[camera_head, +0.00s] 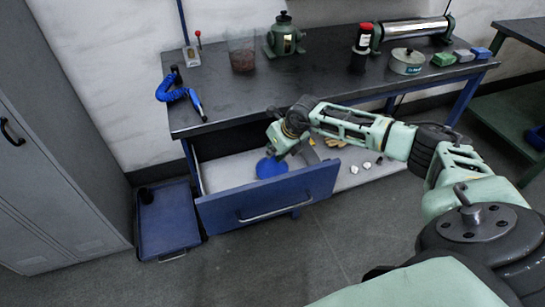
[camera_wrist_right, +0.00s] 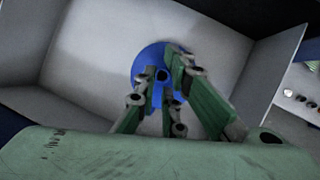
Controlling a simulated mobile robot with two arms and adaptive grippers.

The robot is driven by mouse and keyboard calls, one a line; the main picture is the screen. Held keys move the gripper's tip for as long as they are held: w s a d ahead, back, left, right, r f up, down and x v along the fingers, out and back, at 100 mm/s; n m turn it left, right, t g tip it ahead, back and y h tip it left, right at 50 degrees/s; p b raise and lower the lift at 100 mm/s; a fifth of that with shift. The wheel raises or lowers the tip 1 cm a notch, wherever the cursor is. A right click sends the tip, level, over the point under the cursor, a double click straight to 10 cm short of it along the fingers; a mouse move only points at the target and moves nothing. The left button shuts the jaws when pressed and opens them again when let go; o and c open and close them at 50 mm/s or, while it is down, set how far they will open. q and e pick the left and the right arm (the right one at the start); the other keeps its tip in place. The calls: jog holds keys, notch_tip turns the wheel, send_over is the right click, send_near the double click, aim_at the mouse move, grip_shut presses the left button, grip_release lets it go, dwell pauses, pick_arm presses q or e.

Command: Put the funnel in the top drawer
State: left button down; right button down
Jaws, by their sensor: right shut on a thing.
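The blue funnel (camera_head: 268,168) is inside the open top drawer (camera_head: 270,196), toward its right side. My right gripper (camera_head: 277,155) reaches down over the drawer and is shut on the funnel. In the right wrist view the funnel (camera_wrist_right: 148,66) shows as a blue disc with a dark hole, between and behind the fingers of my right gripper (camera_wrist_right: 172,85). The pale drawer floor (camera_wrist_right: 95,55) lies beyond it. I cannot tell whether the funnel touches the floor. My left gripper is not in view.
The dark workbench (camera_head: 320,80) stands above the drawer, with a beaker (camera_head: 242,52), a green machine (camera_head: 284,38), a red-capped bottle (camera_head: 362,45) and a round tin (camera_head: 406,62) on it. A blue tray (camera_head: 168,220) lies on the floor at left. Small pale pieces (camera_head: 366,164) lie right of the drawer.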

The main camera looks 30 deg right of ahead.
notch_tip(320, 180, down, 3)
jog(key=shift+r, duration=0.1)
jog(key=c, duration=1.8)
grip_release()
jog(key=shift+s+d+r, duration=0.1)
jog(key=shift+s+r, duration=0.15)
jog(key=shift+r, duration=0.3)
jog(key=v, duration=1.1)
